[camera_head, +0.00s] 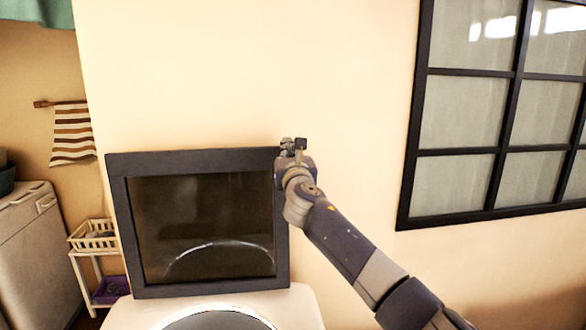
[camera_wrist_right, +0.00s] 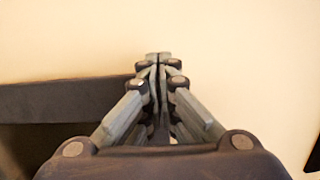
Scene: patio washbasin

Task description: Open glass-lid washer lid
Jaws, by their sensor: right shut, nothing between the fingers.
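The washer (camera_head: 300,304) stands low in the middle of the head view, with part of its round opening at the bottom edge. Its glass lid (camera_head: 200,215), a dark frame around a dark pane, stands raised and close to upright at the back of the washer. My right gripper (camera_head: 292,143) is at the lid's upper right corner. In the right wrist view my right gripper (camera_wrist_right: 158,58) is shut and empty, and the lid's dark frame (camera_wrist_right: 65,98) lies to its left. I cannot tell whether they touch. My left gripper is not in view.
A plain wall stands behind the lid. A dark-framed window (camera_head: 505,110) is at the right. The space above the lid is clear.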

